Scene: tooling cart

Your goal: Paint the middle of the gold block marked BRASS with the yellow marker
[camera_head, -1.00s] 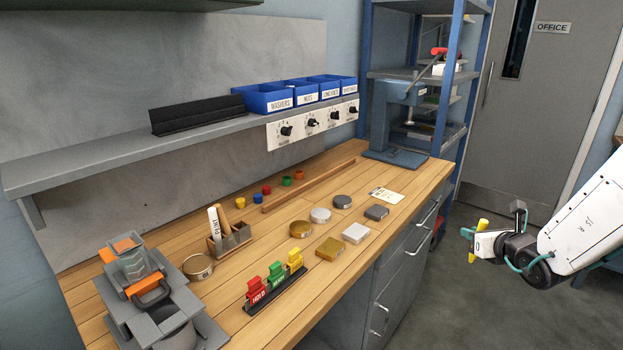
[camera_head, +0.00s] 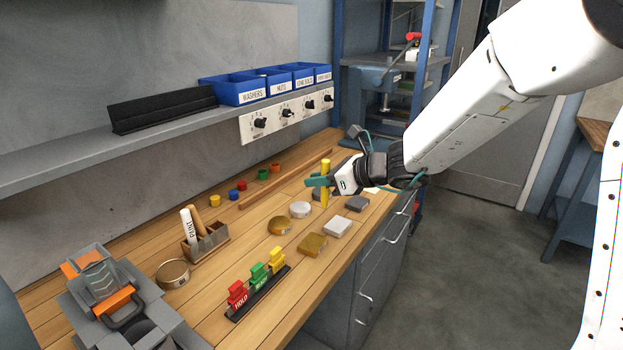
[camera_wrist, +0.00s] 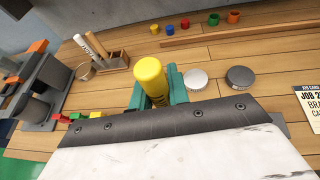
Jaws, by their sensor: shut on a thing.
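The gold square block (camera_head: 312,245) lies on the bench, front left in a group of metal pieces. A gold round piece (camera_head: 279,227) lies just behind it. No lettering is readable on either. My gripper (camera_head: 320,182) is shut on the yellow marker (camera_head: 325,190), which stands roughly upright in the jaws. It is over the far part of the group, behind and to the right of the gold block in the head view. In the wrist view the yellow marker (camera_wrist: 151,82) sits between the teal fingers; both gold pieces are hidden there.
Silver (camera_head: 300,209) and grey pieces lie beside the gold ones. Red, green and yellow tags (camera_head: 258,274) stand in a rack in front. A wooden holder (camera_head: 208,241) with a PAINT marker stands left. A wooden strip (camera_head: 285,186) lies behind. A job card (camera_wrist: 309,103) lies right.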

